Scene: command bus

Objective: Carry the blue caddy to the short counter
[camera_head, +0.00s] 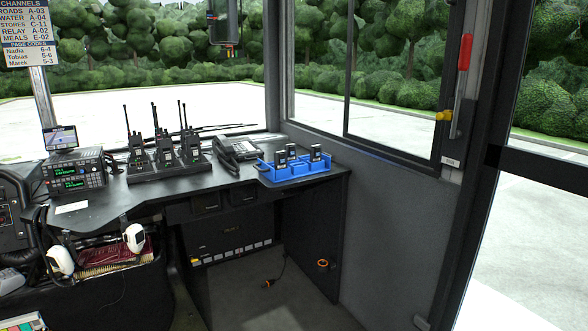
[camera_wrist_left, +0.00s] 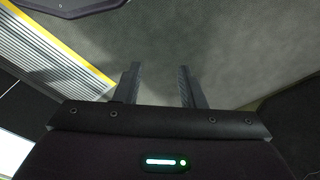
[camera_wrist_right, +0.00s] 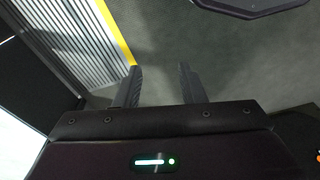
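The blue caddy (camera_head: 296,176) stands upright on the right end of the dark counter (camera_head: 225,190), beside the window. It holds several small black devices with pale labels. I cannot tell which surface is the short counter. Neither gripper shows in the head view. In the left wrist view my left gripper (camera_wrist_left: 157,68) has its fingers apart with nothing between them, above grey floor. In the right wrist view my right gripper (camera_wrist_right: 160,67) is also apart and empty above grey floor. Neither is near the caddy.
A phone (camera_head: 237,150) sits just left of the caddy, with a rack of radios (camera_head: 165,158) and a radio set (camera_head: 75,173) farther left. A grey wall panel (camera_head: 385,220) is at right. Below the counter is open floor (camera_head: 255,295) with a cable lying on it.

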